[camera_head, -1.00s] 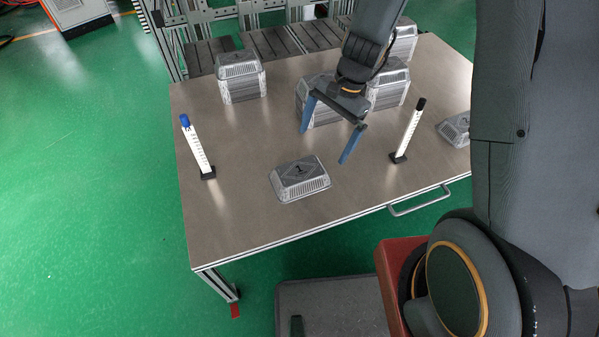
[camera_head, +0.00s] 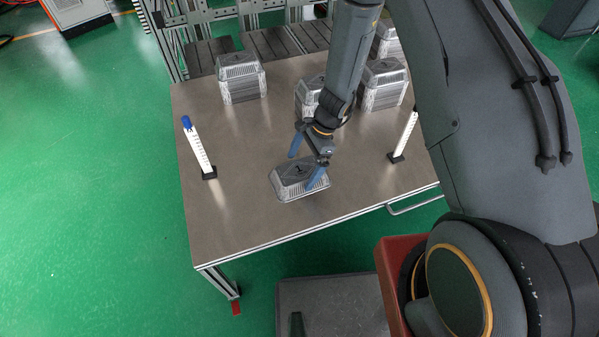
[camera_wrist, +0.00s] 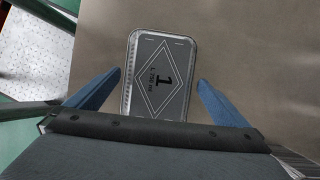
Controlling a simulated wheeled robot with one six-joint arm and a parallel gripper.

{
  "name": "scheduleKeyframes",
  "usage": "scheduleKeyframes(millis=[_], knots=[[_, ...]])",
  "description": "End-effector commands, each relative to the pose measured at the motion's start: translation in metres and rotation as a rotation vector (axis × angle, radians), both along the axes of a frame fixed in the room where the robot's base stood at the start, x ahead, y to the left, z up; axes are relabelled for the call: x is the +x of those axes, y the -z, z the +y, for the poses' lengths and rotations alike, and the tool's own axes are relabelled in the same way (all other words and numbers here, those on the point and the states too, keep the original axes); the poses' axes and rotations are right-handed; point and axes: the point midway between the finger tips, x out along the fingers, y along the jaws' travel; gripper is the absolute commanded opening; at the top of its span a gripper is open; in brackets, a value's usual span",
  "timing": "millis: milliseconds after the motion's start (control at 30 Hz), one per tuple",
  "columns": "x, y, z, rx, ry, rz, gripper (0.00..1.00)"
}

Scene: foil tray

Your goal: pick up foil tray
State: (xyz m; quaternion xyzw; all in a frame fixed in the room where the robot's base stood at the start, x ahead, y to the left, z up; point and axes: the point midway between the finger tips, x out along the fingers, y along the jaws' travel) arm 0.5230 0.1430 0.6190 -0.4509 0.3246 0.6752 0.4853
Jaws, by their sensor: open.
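In the wrist view the tray (camera_wrist: 160,85) lies between and slightly ahead of the two blue fingers, with a gap on each side. My gripper (camera_head: 303,168) is open and empty, above the tray in the head view, and one finger covers part of the tray's right side. In the wrist view my gripper (camera_wrist: 160,80) has its fingers spread wider than the tray. I cannot tell the exact height of the fingertips over the table.
The metal table (camera_head: 240,200) is clear to the left and front. Stacked foil trays (camera_head: 241,78) stand at the back left, and more stacks (camera_head: 383,85) stand behind my arm. A blue-topped white post (camera_head: 198,148) stands left and a black-topped one (camera_head: 404,137) right.

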Motion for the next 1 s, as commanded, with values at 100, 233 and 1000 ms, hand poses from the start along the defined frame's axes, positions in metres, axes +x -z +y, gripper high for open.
scheduleKeyframes(millis=[100,233,1000], knots=[[-0.003,0.013,0.005,0.000,-0.002,0.001,1.00],[-0.002,0.019,0.008,0.000,0.000,0.000,1.00],[-0.002,0.020,0.008,0.000,-0.001,0.000,0.67]])
